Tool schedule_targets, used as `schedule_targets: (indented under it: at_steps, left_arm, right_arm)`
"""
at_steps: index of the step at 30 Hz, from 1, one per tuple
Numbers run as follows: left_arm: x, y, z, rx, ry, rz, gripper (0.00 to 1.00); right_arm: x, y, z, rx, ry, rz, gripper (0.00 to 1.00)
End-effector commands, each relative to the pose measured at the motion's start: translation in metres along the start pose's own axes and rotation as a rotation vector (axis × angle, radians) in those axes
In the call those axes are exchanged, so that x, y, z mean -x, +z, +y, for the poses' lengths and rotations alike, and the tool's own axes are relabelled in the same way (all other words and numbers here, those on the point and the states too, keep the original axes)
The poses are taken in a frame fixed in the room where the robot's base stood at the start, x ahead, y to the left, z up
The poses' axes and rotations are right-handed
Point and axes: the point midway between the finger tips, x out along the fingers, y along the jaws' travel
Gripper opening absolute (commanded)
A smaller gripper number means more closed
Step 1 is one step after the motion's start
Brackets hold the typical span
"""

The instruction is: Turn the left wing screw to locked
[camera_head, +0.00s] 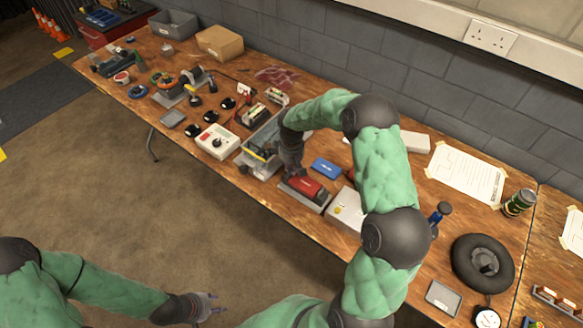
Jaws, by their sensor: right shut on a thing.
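A red block (308,187) lies in a grey holder (316,206) near the table's front edge. My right gripper (288,179) points down at the left end of this holder, beside the red block. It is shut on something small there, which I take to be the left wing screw. The screw itself is hidden by the fingers, so its angle does not show. My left gripper (214,304) is low over the floor in front of the table. Its fingers look apart and empty.
A grey bin (262,137) stands left of my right gripper, and a white box (345,209) stands close on the right. A white control box (217,141) and several small parts fill the left. A black wheel (483,263) lies at right.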

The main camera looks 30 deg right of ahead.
Motion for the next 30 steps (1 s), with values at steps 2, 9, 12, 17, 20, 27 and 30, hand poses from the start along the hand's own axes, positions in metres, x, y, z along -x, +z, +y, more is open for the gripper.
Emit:
schedule_targets:
  at_steps: [2, 9, 12, 17, 20, 27, 30]
  left_arm:
    - [0.0000, 0.0000, 0.0000, 0.000, 0.000, 0.000, 0.40]
    - [0.0001, 0.0000, 0.0000, 0.000, 0.000, 0.000, 0.40]
    - [0.0001, 0.0000, 0.0000, 0.000, 0.000, 0.000, 0.40]
    - [0.0001, 0.0000, 0.0000, 0.000, 0.000, 0.000, 0.40]
    - [0.0001, 0.0000, 0.0000, 0.000, 0.000, 0.000, 0.40]
    - [0.0000, 0.0000, 0.0000, 0.000, 0.000, 0.000, 0.40]
    - [0.0000, -0.0001, 0.0000, 0.000, 0.000, 0.000, 0.40]
  right_arm:
    - [0.0008, -0.0007, 0.0005, -0.010, 0.001, 0.002, 0.00]
    - [0.0009, -0.0007, 0.0005, -0.019, 0.001, 0.002, 0.00]
    - [0.0009, -0.0007, 0.0005, -0.018, 0.001, 0.003, 0.00]
    - [0.0009, -0.0008, 0.0005, -0.018, 0.001, 0.003, 0.29]
    - [0.0007, -0.0006, 0.0004, -0.017, 0.001, 0.002, 0.36]
    - [0.0006, -0.0003, 0.0001, -0.016, 0.001, 0.001, 0.36]
    - [0.0047, -0.0005, 0.0004, -0.016, 0.001, 0.001, 0.36]
